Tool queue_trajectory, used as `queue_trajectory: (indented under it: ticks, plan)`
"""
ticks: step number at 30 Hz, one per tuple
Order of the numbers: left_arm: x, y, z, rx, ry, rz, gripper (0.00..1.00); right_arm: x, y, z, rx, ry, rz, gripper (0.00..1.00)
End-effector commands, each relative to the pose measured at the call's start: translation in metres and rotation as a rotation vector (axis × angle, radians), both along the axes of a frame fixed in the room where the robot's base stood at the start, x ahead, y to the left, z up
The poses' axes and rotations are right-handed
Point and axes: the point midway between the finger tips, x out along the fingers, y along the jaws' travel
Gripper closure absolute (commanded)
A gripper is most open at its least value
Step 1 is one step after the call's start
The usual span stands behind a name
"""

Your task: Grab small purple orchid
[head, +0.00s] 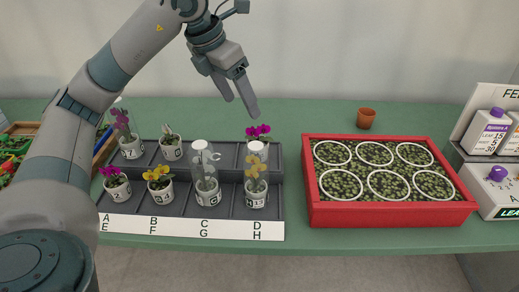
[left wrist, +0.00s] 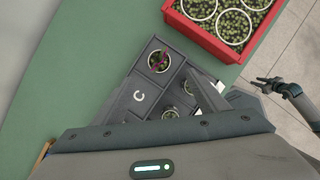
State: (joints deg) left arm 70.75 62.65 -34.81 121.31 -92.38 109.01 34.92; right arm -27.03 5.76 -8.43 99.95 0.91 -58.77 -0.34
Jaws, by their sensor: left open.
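Two small purple orchids show in the head view. One, a magenta-purple orchid (head: 258,132), stands in the back right slot D of the grey rack (head: 272,202), its pot partly hidden by a covered plant in front. The other purple orchid (head: 111,172) stands in a white pot in the front left slot E. The left wrist view shows a purple-flowered plant (left wrist: 159,60) in a corner slot. My left gripper (head: 239,105) is open and empty, pointing down above the back right of the rack, apart from the plants. My right gripper (left wrist: 264,85) shows small in the left wrist view.
A taller purple orchid (head: 121,120) stands in slot A, beside my left arm. Clear covers (head: 202,160) stand over the plants in G and H. A yellow orchid (head: 158,175) is in F. A red tray (head: 390,214) lies right; a brown pot (head: 366,118) stands behind it.

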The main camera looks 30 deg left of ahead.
Motion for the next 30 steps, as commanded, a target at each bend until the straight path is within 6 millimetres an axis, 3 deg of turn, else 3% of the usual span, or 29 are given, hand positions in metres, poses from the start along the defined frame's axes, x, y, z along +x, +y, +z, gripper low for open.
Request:
queue_trajectory:
  ticks: [5,21,30]
  plan:
    - [0.005,-0.002,-0.016,0.001,0.004,-0.001,0.33,0.000,0.000,-0.001,0.000,0.000,0.000,0.69]
    - [0.038,-0.012,-0.099,0.001,0.003,-0.002,0.33,-0.003,-0.001,-0.013,-0.001,0.003,0.000,0.69]
    - [0.043,-0.013,-0.112,0.001,0.000,-0.002,0.33,-0.006,-0.002,-0.019,0.000,0.005,0.000,0.69]
